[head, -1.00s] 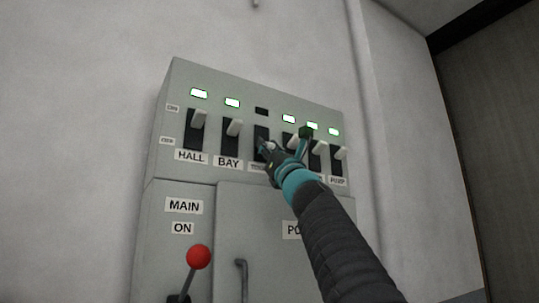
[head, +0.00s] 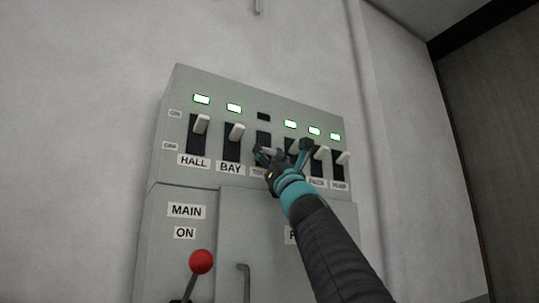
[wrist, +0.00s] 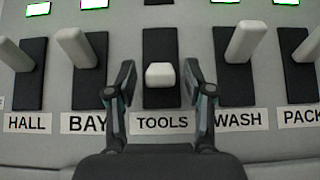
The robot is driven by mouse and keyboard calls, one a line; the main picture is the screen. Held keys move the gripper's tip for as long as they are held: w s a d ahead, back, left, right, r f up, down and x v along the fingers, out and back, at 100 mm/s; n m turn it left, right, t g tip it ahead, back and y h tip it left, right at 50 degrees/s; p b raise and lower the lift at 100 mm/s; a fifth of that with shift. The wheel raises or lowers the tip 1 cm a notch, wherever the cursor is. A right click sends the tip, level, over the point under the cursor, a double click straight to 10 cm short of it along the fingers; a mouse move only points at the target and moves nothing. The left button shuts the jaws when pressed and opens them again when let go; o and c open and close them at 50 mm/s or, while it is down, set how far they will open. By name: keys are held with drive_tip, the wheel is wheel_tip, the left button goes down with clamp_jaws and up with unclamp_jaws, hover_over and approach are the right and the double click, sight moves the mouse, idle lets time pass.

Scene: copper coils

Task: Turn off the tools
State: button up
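The TOOLS switch (wrist: 160,75) is centred in the wrist view, above its TOOLS label (wrist: 162,122). Its pale lever is tilted down toward the label, unlike its neighbours. The lamp above it (head: 264,117) is dark. My gripper (wrist: 159,92) is open, with one finger on each side of the lever and visible gaps between. In the head view my gripper (head: 282,149) is in front of the panel and hides part of the TOOLS and WASH switches.
The HALL (head: 201,124), BAY (head: 237,133), WASH (wrist: 245,42) and PACK (head: 321,154) levers stand up, with green lamps lit. The right-end switch (head: 343,158) also has a lit lamp. A red-knobbed MAIN lever (head: 201,261) is below, beside a door handle (head: 243,283).

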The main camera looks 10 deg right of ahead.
drive_tip(key=shift+s, duration=0.1)
drive_tip(key=v, duration=1.2)
idle(0.4)
drive_tip(key=shift+f, duration=0.1)
